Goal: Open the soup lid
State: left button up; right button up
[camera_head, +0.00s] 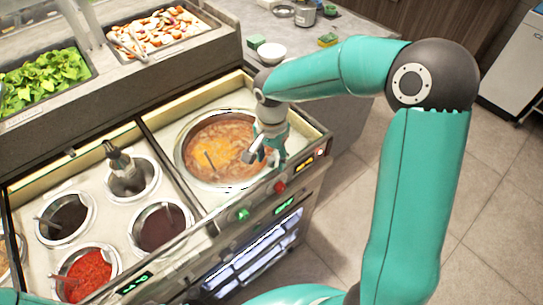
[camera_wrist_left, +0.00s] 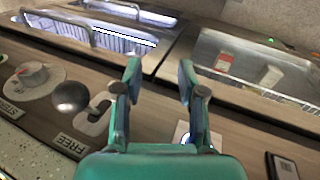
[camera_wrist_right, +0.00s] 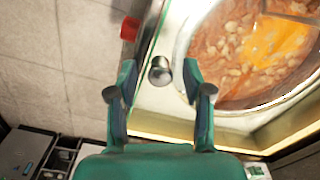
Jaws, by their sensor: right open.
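The soup well (camera_head: 181,163) holds orange-brown soup (camera_head: 222,145) near the right end of the counter. The soup surface shows clearly, and I cannot tell whether a clear lid covers it. My right gripper (camera_head: 263,153) points down at the right side of the well, fingers apart. In the right wrist view a small metal knob (camera_wrist_right: 160,70) shows between the open fingers, apart from both; whether it belongs to a lid is unclear. My left gripper (camera_wrist_left: 160,78) is open and empty in its wrist view, above a wooden panel. It is outside the head view.
Several sauce wells, one with red sauce (camera_head: 85,272), lie left of the soup. Trays of greens (camera_head: 45,80) and chopped food (camera_head: 160,30) stand behind. A red button (camera_head: 280,187) is on the front edge. Floor (camera_head: 335,220) at right is clear.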

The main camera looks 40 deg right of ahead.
grip_shut()
dwell(0.3)
